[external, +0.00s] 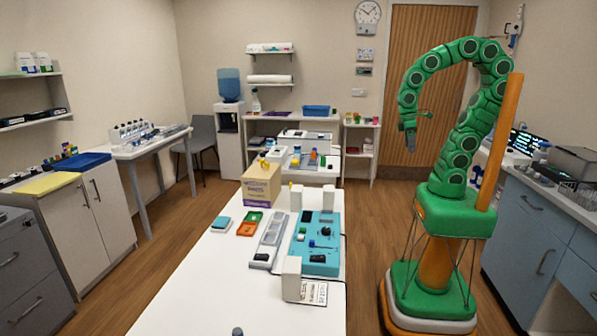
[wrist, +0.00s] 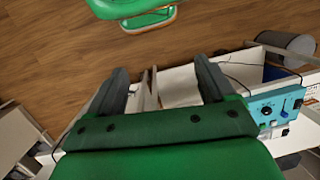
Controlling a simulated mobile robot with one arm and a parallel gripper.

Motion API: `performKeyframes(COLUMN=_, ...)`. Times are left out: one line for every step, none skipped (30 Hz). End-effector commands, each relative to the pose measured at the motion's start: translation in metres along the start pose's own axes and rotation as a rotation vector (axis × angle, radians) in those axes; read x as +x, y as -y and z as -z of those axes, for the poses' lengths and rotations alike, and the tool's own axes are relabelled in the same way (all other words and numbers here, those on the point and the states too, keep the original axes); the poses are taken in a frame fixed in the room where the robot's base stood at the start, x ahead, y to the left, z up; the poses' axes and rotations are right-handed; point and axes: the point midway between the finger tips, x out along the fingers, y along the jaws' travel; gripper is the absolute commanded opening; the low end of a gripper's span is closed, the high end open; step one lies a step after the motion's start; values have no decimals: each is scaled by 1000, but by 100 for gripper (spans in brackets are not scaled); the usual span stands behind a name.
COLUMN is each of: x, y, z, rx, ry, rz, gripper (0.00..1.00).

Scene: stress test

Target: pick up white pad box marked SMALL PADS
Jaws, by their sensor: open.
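A white upright box (external: 291,279) stands at the near end of the white table, with a printed white label (external: 313,292) beside it. Two more white upright boxes, a left one (external: 296,197) and a right one (external: 328,198), stand farther back. I cannot read SMALL PADS on any of them. My gripper (external: 409,143) hangs in the air right of the table, well apart from the boxes. In the wrist view my gripper (wrist: 162,66) is open, with nothing held between its dark fingers. A white surface shows beyond them, too unclear to name.
A teal board (external: 315,243) with small parts lies on the table, beside a grey tray (external: 270,235). A cardboard box (external: 261,184) and an orange tray (external: 250,223) are farther left. The table's near left part is clear. A blue cabinet (external: 535,225) stands at right.

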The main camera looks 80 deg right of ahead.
Motion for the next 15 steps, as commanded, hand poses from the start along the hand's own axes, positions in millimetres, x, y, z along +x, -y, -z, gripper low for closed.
performKeyframes(x=-1, y=6, z=9, rx=15, ry=14, rz=21, gripper=83)
performKeyframes(x=-2, y=10, z=13, rx=25, ry=20, rz=34, gripper=83)
performKeyframes(x=-4, y=15, z=19, rx=39, ry=28, rz=50, gripper=83)
performKeyframes(x=-5, y=19, z=24, rx=49, ry=35, rz=62, gripper=83)
performKeyframes(x=-6, y=22, z=29, rx=60, ry=42, rz=75, gripper=83)
performKeyframes(x=-7, y=27, z=36, rx=75, ry=49, rz=90, gripper=83)
performKeyframes(x=-8, y=30, z=41, rx=85, ry=54, rz=102, gripper=83)
performKeyframes(x=-10, y=34, z=46, rx=95, ry=61, rz=115, gripper=83)
performKeyframes(x=-10, y=38, z=52, rx=111, ry=71, rz=131, gripper=83)
performKeyframes(x=-11, y=42, z=57, rx=122, ry=80, rz=143, gripper=83)
performKeyframes(x=-11, y=45, z=62, rx=132, ry=88, rz=155, gripper=83)
performKeyframes(x=-13, y=50, z=69, rx=148, ry=96, rz=172, gripper=83)
performKeyframes(x=-14, y=53, z=74, rx=159, ry=102, rz=185, gripper=83)
performKeyframes(x=-15, y=56, z=79, rx=169, ry=108, rz=197, gripper=83)
performKeyframes(x=-16, y=60, z=87, rx=186, ry=118, rz=214, gripper=83)
